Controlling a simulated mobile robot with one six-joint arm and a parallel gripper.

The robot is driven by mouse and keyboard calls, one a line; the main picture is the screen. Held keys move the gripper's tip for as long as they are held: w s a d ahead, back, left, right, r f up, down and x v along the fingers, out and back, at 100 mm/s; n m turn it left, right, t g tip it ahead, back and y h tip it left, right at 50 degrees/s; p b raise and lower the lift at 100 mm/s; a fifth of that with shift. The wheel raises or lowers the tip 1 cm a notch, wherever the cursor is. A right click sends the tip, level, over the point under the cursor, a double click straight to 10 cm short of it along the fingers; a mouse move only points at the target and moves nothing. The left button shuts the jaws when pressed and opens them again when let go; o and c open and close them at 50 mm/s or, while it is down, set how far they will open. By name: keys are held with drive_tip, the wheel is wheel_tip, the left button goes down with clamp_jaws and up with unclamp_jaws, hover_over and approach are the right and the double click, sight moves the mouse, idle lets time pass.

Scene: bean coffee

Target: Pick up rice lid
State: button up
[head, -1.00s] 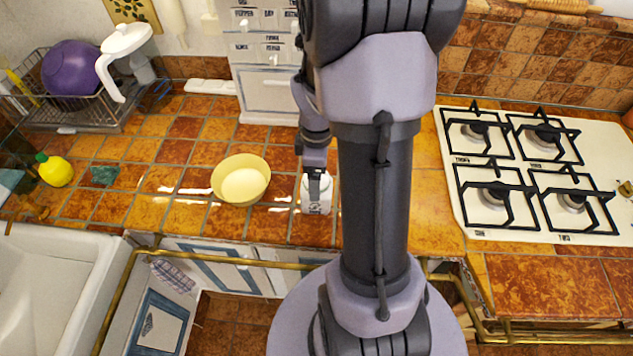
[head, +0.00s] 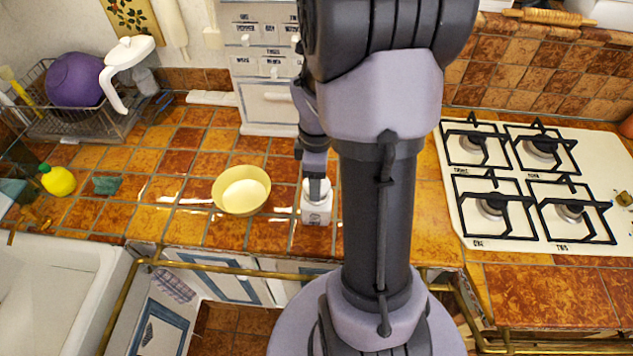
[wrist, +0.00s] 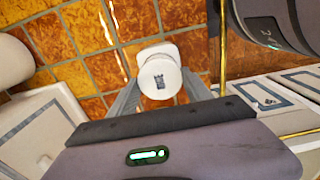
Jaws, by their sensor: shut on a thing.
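A small white jar (head: 317,216), the rice jar by the task, stands on the tiled counter in the head view. Its round white lid (wrist: 160,78) has a dark printed mark on top and faces the wrist camera. Part of the white jar body (wrist: 163,49) shows behind the lid in the wrist view. My gripper (head: 316,190) is over the jar's top, and in the wrist view its two grey fingers (wrist: 160,92) are on either side of the lid, shut on it. I cannot tell whether the lid is apart from the jar.
A yellow bowl (head: 241,190) stands just left of the jar. A white drawer cabinet (head: 266,100) is behind it. A gas stove (head: 470,225) is to the right. A dish rack (head: 85,121) and a yellow lemon-shaped bottle (head: 58,180) are at the left. A brass rail (head: 215,260) runs along the counter front.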

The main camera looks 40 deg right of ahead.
drive_tip(key=s+a+r+b, duration=0.1)
drive_tip(key=s+a+b, duration=0.1)
drive_tip(key=s, duration=0.5)
drive_tip(key=s+a+r+b, duration=0.1)
drive_tip(key=s+b, duration=0.2)
drive_tip(key=s, duration=0.5)
drive_tip(key=shift+s+a+r, duration=0.3)
drive_tip(key=shift+a, duration=0.1)
